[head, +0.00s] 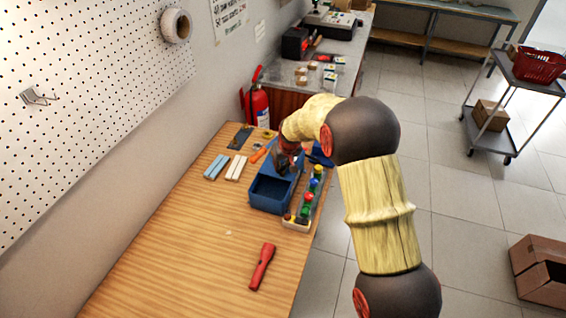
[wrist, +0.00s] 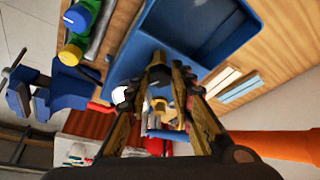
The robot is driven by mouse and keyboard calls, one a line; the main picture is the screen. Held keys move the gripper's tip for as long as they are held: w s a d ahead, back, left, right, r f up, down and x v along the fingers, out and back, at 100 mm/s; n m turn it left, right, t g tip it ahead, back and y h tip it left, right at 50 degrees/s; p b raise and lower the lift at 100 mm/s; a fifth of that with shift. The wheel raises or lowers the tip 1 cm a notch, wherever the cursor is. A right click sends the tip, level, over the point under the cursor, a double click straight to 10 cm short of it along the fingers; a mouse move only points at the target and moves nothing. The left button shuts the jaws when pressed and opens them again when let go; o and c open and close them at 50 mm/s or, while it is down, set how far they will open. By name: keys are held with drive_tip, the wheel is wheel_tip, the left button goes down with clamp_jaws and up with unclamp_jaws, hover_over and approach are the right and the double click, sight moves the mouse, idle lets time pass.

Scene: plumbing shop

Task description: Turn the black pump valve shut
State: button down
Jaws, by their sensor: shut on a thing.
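My gripper (head: 287,160) is over the far end of the workbench, at the back of the blue open-topped box (head: 268,192). In the wrist view its two fingers (wrist: 160,82) close around a small dark part, which I take for the black pump valve (wrist: 158,75). The fingers cover most of it, and its handle angle cannot be made out. The blue box (wrist: 215,50) lies just beyond the fingertips. In the head view my gripper and arm hide the valve.
A tray of coloured knobs (head: 298,222) stands right of the box. A red flashlight (head: 262,267) lies on the near bench. Light blue (head: 216,166) and white bars (head: 236,167) lie left, with an orange-handled tool (head: 259,154) behind. A blue vise (wrist: 62,92) is at the bench edge.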

drive_tip(key=m+b, duration=0.1)
drive_tip(key=m+h, duration=0.1)
drive_tip(key=shift+a+f+m+b, duration=0.15)
drive_tip(key=shift+a+m+b, duration=0.05)
drive_tip(key=shift+m+b, duration=0.15)
drive_tip(key=m+h+b, duration=0.1)
drive_tip(key=m+b, duration=0.2)
drive_tip(key=b, duration=0.1)
drive_tip(key=shift+a+f+b, duration=0.1)
drive_tip(key=shift+f+b, duration=0.05)
drive_tip(key=shift+b, duration=0.2)
drive_tip(key=m+h+b, duration=0.1)
drive_tip(key=m+b, duration=0.1)
drive_tip(key=m, duration=0.1)
drive_tip(key=shift+w+a+r+m+g+h+b, duration=0.15)
drive_tip(key=shift+m+g+h+b, duration=0.2)
drive_tip(key=shift+m, duration=0.45)
drive_tip(key=shift+s+d+r+m+g+h+b, duration=0.2)
drive_tip(key=shift+m+b, duration=0.25)
drive_tip(key=shift+m, duration=0.3)
drive_tip(key=shift+f, duration=0.1)
drive_tip(key=c, duration=1.8)
unclamp_jaws()
drive_tip(key=shift+a, duration=0.2)
